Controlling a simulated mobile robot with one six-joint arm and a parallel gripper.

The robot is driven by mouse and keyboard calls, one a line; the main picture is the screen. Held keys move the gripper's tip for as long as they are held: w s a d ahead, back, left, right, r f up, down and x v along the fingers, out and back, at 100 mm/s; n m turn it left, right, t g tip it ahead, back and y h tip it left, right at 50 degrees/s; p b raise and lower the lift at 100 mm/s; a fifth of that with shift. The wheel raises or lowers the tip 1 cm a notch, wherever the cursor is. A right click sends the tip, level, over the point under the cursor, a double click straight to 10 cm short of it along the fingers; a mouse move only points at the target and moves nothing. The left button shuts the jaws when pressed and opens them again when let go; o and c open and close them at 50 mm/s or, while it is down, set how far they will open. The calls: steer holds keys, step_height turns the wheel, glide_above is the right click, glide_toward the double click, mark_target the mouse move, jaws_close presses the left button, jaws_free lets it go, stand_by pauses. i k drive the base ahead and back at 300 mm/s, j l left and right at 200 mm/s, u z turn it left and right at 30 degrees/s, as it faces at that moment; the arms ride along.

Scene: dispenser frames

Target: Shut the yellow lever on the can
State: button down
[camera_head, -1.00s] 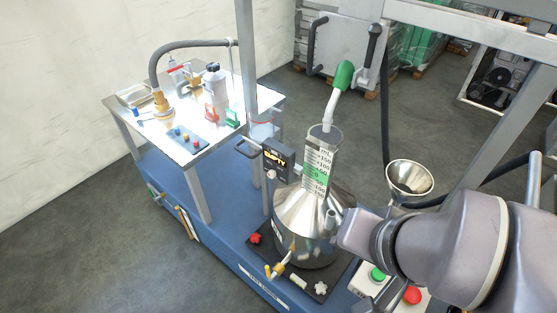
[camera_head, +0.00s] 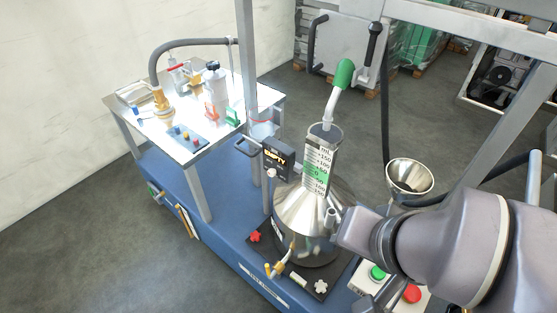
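The shiny metal can (camera_head: 306,215) stands upright on a dark base plate, with a graduated neck (camera_head: 321,165) marked by a green band. The small yellow lever (camera_head: 268,269) is on the outlet low at the can's front left. A white nozzle with a green grip (camera_head: 343,74) rises from the neck's top. My arm comes in from the right, and its grey end (camera_head: 356,234) is close to the can's right side. My gripper's fingers cannot be made out, so whether they are open or touch anything is unclear.
A red knob (camera_head: 254,237) and a white knob (camera_head: 320,287) sit on the base plate. A box with green (camera_head: 377,272) and red (camera_head: 411,294) buttons is below my arm. A metal funnel (camera_head: 409,177) stands right of the can. A frame post rises behind the can's left.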

mark_target(270, 275)
steer(key=j+z, duration=0.15)
steer(key=j, duration=1.35)
